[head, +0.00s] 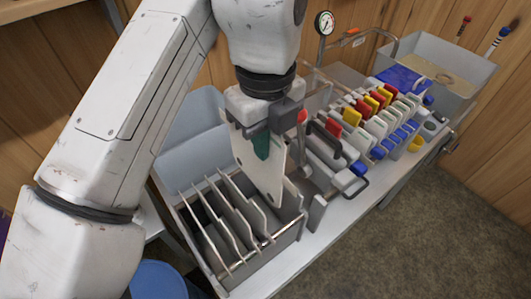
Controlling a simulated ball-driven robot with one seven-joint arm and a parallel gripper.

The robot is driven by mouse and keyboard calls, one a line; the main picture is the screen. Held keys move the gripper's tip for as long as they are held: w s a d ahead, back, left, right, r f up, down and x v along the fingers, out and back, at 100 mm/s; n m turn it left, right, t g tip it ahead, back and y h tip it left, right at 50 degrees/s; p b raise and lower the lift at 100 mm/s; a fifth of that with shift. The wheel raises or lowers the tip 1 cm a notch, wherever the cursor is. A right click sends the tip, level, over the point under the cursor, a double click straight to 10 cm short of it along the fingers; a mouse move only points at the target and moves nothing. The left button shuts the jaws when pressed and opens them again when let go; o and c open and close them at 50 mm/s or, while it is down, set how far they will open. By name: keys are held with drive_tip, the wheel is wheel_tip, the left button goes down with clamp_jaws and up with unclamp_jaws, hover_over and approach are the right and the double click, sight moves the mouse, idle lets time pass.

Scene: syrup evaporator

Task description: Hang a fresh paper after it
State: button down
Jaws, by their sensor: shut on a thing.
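My gripper (263,140) is shut on a flat white filter paper (268,183) with a small hole or notch near its edge. It holds the sheet upright above the right edge of a grey box (277,253). Several more pale sheets (232,212) stand on edge in the box, spaced apart. To the right is a filter press (345,150) with a row of plates carrying red, yellow and white tabs (375,103) and blue knobs. The held sheet and gripper hide part of the press's near end. I cannot tell whether the sheet's lower edge touches the box.
A pressure gauge (324,23) stands on a stem behind the press. A metal pan (440,62) with amber liquid is at the far right. A blue bucket (158,280) sits low at the front left. Wooden walls close off the back; the floor at right is clear.

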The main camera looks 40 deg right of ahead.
drive_tip(key=shift+r, duration=0.35)
drive_tip(key=shift+r+p, duration=0.4)
drive_tip(key=shift+p, duration=0.05)
idle(0.8)
